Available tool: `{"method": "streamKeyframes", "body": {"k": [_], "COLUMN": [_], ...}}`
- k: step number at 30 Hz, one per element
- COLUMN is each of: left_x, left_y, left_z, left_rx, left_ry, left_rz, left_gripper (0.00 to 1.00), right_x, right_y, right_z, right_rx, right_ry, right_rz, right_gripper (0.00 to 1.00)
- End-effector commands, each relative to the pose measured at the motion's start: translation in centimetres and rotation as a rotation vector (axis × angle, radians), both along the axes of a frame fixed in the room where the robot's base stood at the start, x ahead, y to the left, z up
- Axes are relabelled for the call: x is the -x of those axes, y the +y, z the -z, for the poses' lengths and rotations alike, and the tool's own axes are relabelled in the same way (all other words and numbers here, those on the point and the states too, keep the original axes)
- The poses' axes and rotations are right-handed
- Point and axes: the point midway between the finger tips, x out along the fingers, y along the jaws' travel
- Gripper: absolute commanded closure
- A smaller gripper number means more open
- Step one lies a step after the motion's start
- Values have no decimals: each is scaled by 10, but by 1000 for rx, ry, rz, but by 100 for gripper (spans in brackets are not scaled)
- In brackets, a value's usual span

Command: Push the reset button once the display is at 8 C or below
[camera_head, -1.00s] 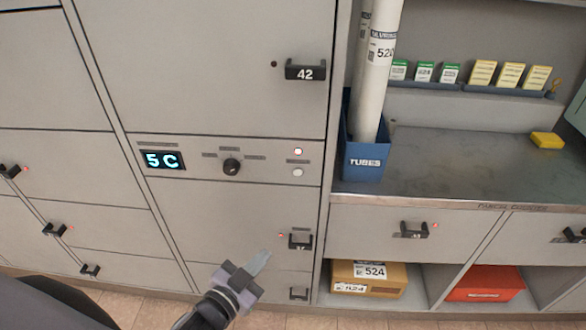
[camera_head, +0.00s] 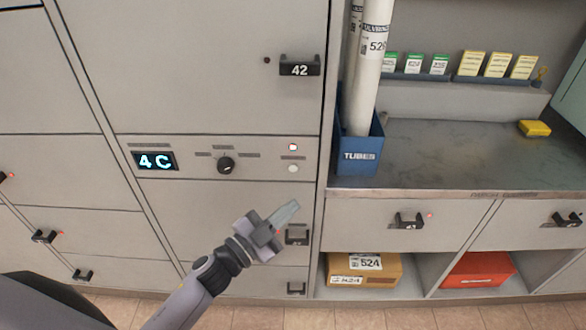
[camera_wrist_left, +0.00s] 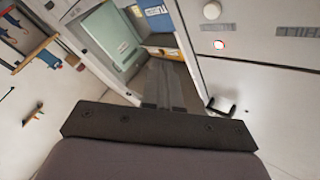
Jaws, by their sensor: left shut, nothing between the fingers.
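The display (camera_head: 155,161) on the locker panel reads 4 C in the head view. A black knob (camera_head: 226,165) sits to its right. At the panel's right end a lit red indicator (camera_head: 292,147) is above a round whitish button (camera_head: 292,169), which I take to be the reset button. My left gripper (camera_head: 290,207) is shut and empty, below the button and in front of the lower locker door, not seen touching anything. In the left wrist view its fingers (camera_wrist_left: 165,85) are together, and the button (camera_wrist_left: 211,10) and red indicator (camera_wrist_left: 219,44) show at upper right. My right gripper is not in view.
Handle 42 (camera_head: 299,65) juts out above the panel, and another handle (camera_head: 297,235) is just below my left fingertips. A blue tubes bin (camera_head: 359,150) stands on the counter to the right. The panel front is clear.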

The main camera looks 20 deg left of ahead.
Motion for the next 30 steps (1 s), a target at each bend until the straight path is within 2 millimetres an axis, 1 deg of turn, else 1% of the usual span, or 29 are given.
{"method": "streamKeyframes", "body": {"k": [5,12,16,21,30], "left_x": [-20,-53,-67,-78,-80], "left_y": [6,15,19,23,23], "left_z": [2,2,1,1,0], "left_rx": [-3,-2,-2,-2,0], "left_ry": [-2,-2,-1,0,1], "left_rz": [-1,-1,0,-1,-1], "left_gripper": [100,100,100,100,100], "right_x": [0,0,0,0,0], "right_y": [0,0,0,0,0], "right_z": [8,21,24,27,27], "right_rx": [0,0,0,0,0], "right_ry": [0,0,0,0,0], "right_rz": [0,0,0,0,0], "right_gripper": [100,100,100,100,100]}}
